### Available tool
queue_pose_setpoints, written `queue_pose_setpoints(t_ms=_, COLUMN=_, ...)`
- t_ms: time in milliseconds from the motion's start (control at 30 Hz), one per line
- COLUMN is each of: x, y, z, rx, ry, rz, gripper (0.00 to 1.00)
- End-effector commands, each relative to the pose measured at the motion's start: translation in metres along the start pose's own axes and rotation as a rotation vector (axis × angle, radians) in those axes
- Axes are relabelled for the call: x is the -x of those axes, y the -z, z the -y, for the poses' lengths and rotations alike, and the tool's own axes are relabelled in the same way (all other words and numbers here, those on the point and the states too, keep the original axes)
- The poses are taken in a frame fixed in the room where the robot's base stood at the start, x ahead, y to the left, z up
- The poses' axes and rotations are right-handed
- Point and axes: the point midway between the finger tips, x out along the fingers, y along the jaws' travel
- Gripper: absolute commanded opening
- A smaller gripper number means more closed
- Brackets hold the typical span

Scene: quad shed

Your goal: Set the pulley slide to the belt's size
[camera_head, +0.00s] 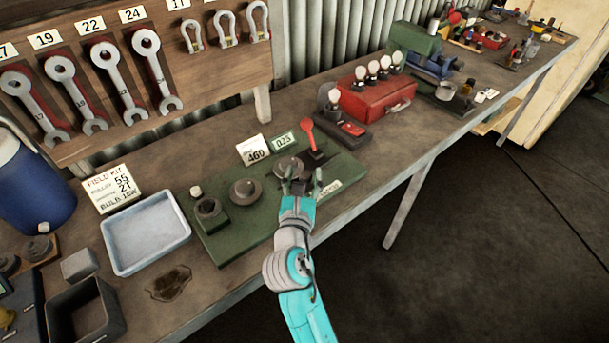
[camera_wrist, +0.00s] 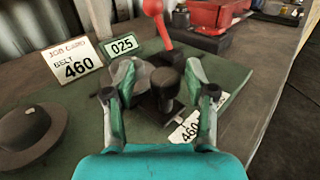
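A green baseplate (camera_head: 268,216) lies on the bench. My gripper (camera_head: 300,186) is over its right part. In the wrist view my gripper (camera_wrist: 161,93) is open, with a dark upright knob (camera_wrist: 166,84) between its fingers; I see gaps on both sides. A grey round pulley (camera_wrist: 127,72) is partly hidden behind the left finger. Another grey pulley (camera_wrist: 30,130) stands left of it. A white scale strip (camera_wrist: 190,128) reading 460 lies by the right finger. A job card (camera_wrist: 72,62) reads BELT 460. A green display (camera_wrist: 122,45) reads 025.
A red lever (camera_head: 309,136) stands behind my gripper. A red toolbox (camera_head: 374,98) is farther right. A pale blue tray (camera_head: 146,235) and a blue drum (camera_head: 36,190) are on the left. Spanners hang on the board behind.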

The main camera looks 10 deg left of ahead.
Motion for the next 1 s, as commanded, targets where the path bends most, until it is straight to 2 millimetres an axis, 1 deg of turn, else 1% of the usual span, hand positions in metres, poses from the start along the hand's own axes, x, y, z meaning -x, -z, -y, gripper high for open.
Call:
queue_pose_setpoints(t_ms=167, x=0.002, y=0.0, z=0.001, rx=0.0, ry=0.001, rz=0.0, gripper=0.56)
queue_pose_setpoints(t_ms=267, x=0.009, y=0.0, z=0.0, rx=0.001, ry=0.001, rz=0.0, gripper=0.56)
queue_pose_setpoints(t_ms=367, x=0.024, y=0.0, z=0.0, rx=0.001, ry=-0.001, rz=0.0, gripper=0.56)
queue_pose_setpoints(t_ms=600, x=0.072, y=0.001, z=0.0, rx=0.002, ry=-0.002, rz=-0.001, gripper=0.56)
queue_pose_setpoints(t_ms=700, x=0.09, y=0.001, z=-0.001, rx=0.001, ry=-0.002, rz=-0.001, gripper=0.56)
queue_pose_setpoints(t_ms=833, x=0.107, y=0.001, z=-0.001, rx=0.001, ry=-0.002, rz=-0.001, gripper=0.56)
queue_pose_setpoints(t_ms=1000, x=0.119, y=0.0, z=-0.001, rx=0.0, ry=0.0, rz=-0.001, gripper=0.56)
